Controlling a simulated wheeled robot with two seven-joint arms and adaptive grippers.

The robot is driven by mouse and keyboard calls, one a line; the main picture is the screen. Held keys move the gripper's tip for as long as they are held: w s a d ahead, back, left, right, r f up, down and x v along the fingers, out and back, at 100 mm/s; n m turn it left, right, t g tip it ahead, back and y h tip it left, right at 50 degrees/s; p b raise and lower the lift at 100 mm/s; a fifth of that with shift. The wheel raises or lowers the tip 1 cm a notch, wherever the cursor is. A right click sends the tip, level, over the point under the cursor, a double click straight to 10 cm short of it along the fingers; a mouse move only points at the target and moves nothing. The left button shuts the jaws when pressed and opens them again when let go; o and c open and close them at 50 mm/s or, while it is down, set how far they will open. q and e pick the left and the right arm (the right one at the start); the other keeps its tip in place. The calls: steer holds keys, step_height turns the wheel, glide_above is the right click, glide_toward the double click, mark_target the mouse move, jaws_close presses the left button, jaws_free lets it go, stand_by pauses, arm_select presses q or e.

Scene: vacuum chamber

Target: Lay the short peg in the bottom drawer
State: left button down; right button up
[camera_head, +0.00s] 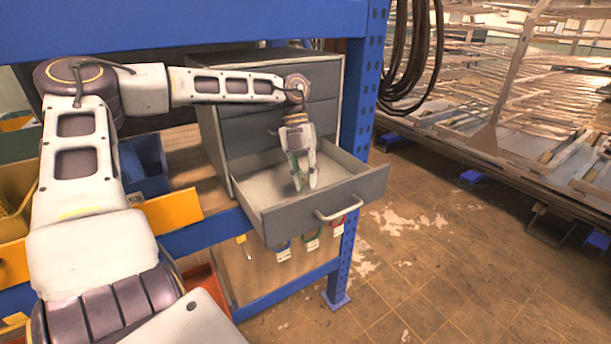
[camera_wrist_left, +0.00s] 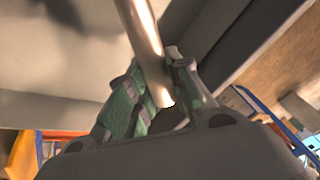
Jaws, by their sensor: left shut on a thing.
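The grey drawer unit (camera_head: 265,103) stands on a shelf of the blue rack. Its bottom drawer (camera_head: 325,203) is pulled out, with a silver handle on the front, and its floor looks empty. My left gripper (camera_head: 304,184) points down into this drawer, with its fingertips inside the walls; I cannot tell whether they touch the floor. In the left wrist view, its green-padded fingers are shut on the short peg (camera_wrist_left: 145,42), a smooth, pale metallic rod. The peg cannot be made out in the head view. My right gripper is not in view.
The blue rack post (camera_head: 363,110) rises right of the drawer unit, with black cables (camera_head: 408,55) hanging beside it. A yellow bin (camera_head: 173,211) and a blue bin (camera_head: 145,165) sit left of the unit.

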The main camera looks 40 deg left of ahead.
arm_select(q)
steer(key=shift+f+b, duration=0.6)
steer(key=shift+f, duration=0.55)
steer(key=c, duration=1.2)
jaws_free()
steer(key=shift+c, duration=0.2)
steer(key=shift+r, duration=5)
steer(key=shift+s+f, duration=0.1)
